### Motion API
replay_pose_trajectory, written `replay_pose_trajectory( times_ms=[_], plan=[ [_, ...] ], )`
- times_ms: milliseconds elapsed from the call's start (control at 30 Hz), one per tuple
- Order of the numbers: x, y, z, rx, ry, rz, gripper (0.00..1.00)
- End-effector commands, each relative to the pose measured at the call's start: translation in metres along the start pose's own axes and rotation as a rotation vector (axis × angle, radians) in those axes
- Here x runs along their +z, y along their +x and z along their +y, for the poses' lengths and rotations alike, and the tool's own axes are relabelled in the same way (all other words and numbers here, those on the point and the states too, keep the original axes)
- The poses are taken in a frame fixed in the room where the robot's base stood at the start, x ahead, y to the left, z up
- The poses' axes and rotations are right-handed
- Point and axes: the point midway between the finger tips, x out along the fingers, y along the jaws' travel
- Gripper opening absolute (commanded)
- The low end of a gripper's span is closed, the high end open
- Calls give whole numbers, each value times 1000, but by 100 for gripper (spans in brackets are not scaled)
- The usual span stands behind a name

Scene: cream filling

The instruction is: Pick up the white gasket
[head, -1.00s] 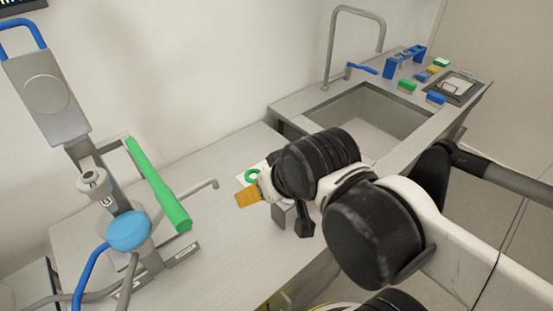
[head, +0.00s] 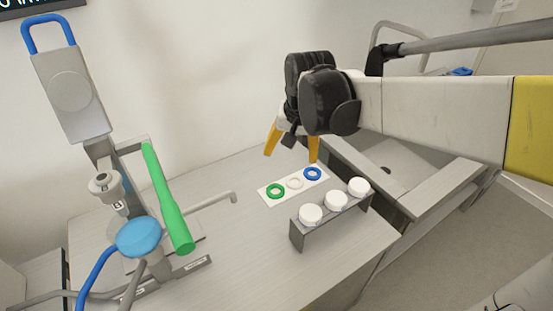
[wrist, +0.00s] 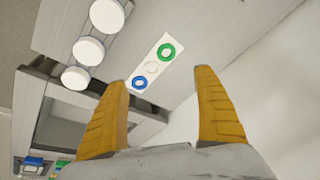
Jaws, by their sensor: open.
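The white gasket (head: 295,183) lies on a white card (head: 268,199) on the counter, between a green gasket (head: 275,191) and a blue gasket (head: 313,173). In the wrist view the white gasket (wrist: 152,68) sits between the green one (wrist: 167,51) and the blue one (wrist: 139,83). My gripper (head: 292,157) is open and empty, with its yellow fingers pointing down above and behind the card. The gripper's two fingers (wrist: 162,88) spread wide in the wrist view, apart from the gaskets.
A grey rack (head: 298,235) with white round caps (head: 336,200) stands just in front of the card. A filling machine with a green lever (head: 168,205) stands at the left. The sink (head: 395,170) is at the right.

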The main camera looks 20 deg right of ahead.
Motion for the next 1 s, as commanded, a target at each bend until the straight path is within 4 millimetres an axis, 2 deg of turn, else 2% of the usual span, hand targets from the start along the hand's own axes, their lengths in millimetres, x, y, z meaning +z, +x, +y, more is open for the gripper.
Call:
replay_pose_trajectory(
  times_ms=[33, 200, 400, 500, 633, 767, 1000],
  plan=[
    [-18, 17, 0, 16, 52, -28, 80],
    [-62, 77, 6, 81, 236, -128, 80],
    [-91, 146, 20, 151, 410, -215, 80],
    [-96, 167, 25, 173, 458, -239, 80],
    [-98, 181, 29, 185, 487, -252, 80],
    [-94, 195, 31, 187, 490, -254, 80],
    [-83, 231, 35, 186, 488, -253, 80]
  ],
)
